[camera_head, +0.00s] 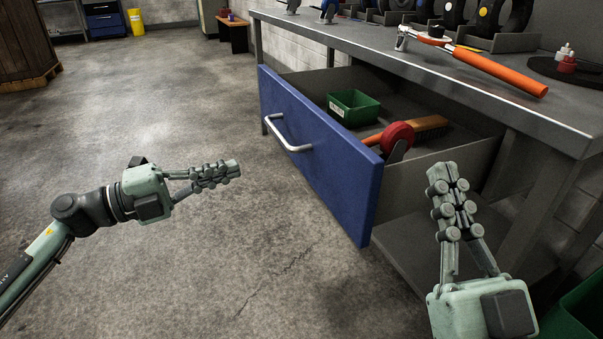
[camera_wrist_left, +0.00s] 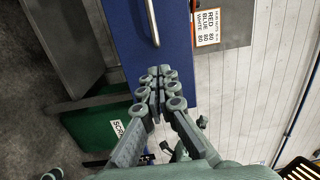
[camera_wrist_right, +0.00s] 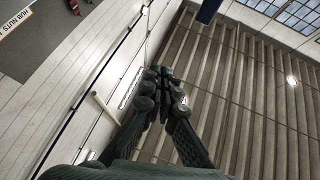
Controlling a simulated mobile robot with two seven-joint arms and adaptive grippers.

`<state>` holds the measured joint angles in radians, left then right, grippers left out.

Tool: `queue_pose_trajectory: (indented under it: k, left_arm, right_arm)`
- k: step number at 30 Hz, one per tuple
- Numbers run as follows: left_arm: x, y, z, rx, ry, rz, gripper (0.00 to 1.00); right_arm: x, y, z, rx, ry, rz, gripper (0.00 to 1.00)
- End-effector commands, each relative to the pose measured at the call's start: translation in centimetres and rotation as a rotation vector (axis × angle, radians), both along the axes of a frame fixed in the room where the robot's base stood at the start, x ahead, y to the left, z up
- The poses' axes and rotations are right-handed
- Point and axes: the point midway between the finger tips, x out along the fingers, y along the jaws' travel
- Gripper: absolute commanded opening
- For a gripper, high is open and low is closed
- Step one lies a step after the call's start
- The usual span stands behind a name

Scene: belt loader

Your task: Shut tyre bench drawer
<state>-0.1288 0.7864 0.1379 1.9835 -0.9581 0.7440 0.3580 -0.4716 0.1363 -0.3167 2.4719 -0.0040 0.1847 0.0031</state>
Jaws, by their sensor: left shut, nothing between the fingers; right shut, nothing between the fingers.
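The tyre bench drawer (camera_head: 312,165) has a blue front and stands pulled out from under the grey bench. Its silver bar handle (camera_head: 287,137) is on the front face; the handle also shows in the left wrist view (camera_wrist_left: 152,22). Inside the drawer are a green bin (camera_head: 354,107), a red round tool (camera_head: 397,136) and a brush (camera_head: 428,127). My left gripper (camera_head: 238,168) is shut and empty, in front of the drawer front and apart from the handle. My right gripper (camera_head: 443,168) is shut and empty, raised near the drawer's right side.
A green container (camera_head: 575,315) is at the lower right. The concrete floor (camera_head: 150,260) left of the drawer is clear.

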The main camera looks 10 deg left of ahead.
Motion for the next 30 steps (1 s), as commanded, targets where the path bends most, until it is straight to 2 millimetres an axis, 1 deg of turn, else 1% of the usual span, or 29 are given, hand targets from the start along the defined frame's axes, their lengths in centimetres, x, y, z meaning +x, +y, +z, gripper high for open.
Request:
queue_pose_trajectory:
  k: [1,3,7,11,18,21,25,30]
  left_arm:
    - [-0.3,-0.1,-0.4,0.032,0.000,-0.025,0.00]
    - [-0.5,-0.3,-0.6,0.052,0.002,-0.046,0.00]
    - [0.1,-1.3,-0.6,0.057,0.002,-0.053,0.00]
    - [1.4,-3.2,-0.5,0.054,0.000,-0.052,0.00]
    - [4.3,-7.6,-0.5,0.051,0.000,-0.051,0.00]
    - [5.4,-9.2,-0.5,0.051,0.000,-0.051,0.00]
    - [6.4,-10.7,-0.6,0.052,0.001,-0.050,0.00]
    - [7.1,-11.7,-0.6,0.052,0.003,-0.049,0.00]
  right_arm:
    - [-0.4,0.0,0.4,0.013,-0.027,0.003,0.00]
    - [-0.8,0.0,0.9,0.023,-0.048,0.006,0.00]
    - [-0.9,-0.1,1.1,0.026,-0.055,0.006,0.00]
    - [-0.8,-0.1,1.1,0.025,-0.053,0.006,0.00]
    - [-0.7,0.0,1.0,0.021,-0.042,0.006,0.00]
    - [-0.7,0.0,0.9,0.020,-0.039,0.006,0.00]
    - [-0.8,0.0,1.0,0.023,-0.047,0.006,0.00]
    - [-0.9,-0.1,1.1,0.025,-0.056,0.005,0.00]
